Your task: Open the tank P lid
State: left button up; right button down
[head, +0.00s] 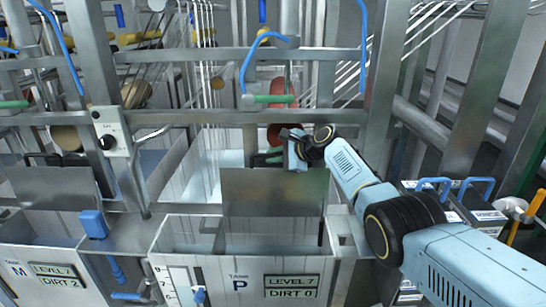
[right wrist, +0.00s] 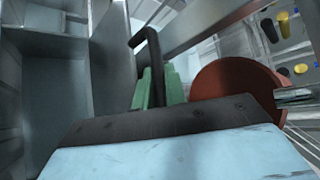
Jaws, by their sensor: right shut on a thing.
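Tank P (head: 226,250) is a pale tank at front centre, labelled P, LEVEL 7 and DIRT 0. Its lid (head: 275,193), a flat grey metal panel, stands raised at a steep angle behind the tank's front opening. My right gripper (head: 268,158) is at the lid's top edge. In the right wrist view, its green fingers (right wrist: 156,90) are shut on a black bent handle (right wrist: 150,42); the exact contact is partly hidden by the gripper body. My left gripper is not in view.
Tank M (head: 50,285) stands at left with a similar raised panel (head: 53,195). Metal frame bars (head: 230,118) cross behind the lid. A reddish round part (head: 282,112) is close behind my right gripper. Blue-handled containers (head: 433,184) stand at right.

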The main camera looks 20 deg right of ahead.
jog(key=c, duration=1.5)
grip_release()
jog(key=shift+f, duration=0.1)
jog(key=shift+o, duration=0.2)
jog(key=shift+s+d, duration=0.1)
jog(key=shift+p+v, duration=0.7)
jog(key=shift+v, duration=0.25)
jog(key=v, duration=1.1)
jog(key=shift+r, duration=0.2)
jog(key=shift+s, duration=0.1)
